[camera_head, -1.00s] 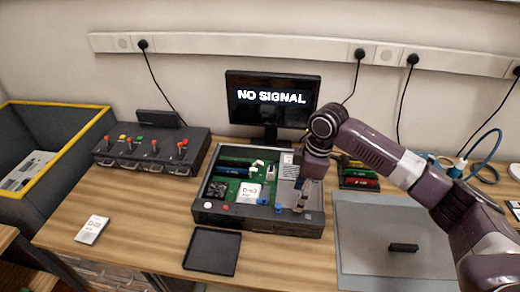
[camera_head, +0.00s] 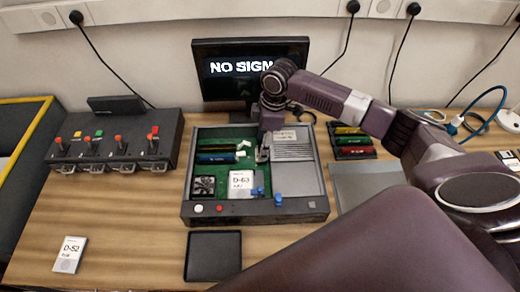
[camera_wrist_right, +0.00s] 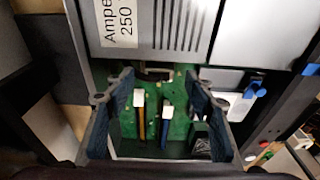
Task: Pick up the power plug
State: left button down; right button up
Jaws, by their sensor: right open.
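An open computer case (camera_head: 195,210) stands on the bench, with a green board and a grey power supply (camera_head: 292,150) inside. My right gripper (camera_head: 263,152) reaches down into the case beside the power supply. In the right wrist view the gripper (camera_wrist_right: 158,88) has its two dark fingers spread over the board. A small dark connector (camera_wrist_right: 155,75) lies between the fingers by the power supply's edge; I cannot tell for certain that it is the power plug. Other black plugs (camera_head: 352,6) sit in the wall strip. My left gripper is not in view.
A monitor (camera_head: 222,90) stands behind the case and a lever box (camera_head: 115,145) to its left. A black tray (camera_head: 213,257) lies in front. A rack of coloured modules (camera_head: 352,142) and a grey mat (camera_head: 360,180) are to the right. A labelled card (camera_head: 69,254) lies front left.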

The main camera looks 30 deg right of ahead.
notch_tip(320, 180, down, 2)
jog(key=shift+w+a, duration=0.15)
jog(key=shift+f, duration=0.15)
jog(key=c, duration=0.5)
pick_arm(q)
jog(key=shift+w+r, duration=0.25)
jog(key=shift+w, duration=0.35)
pick_arm(e)
jog(key=c, duration=0.6)
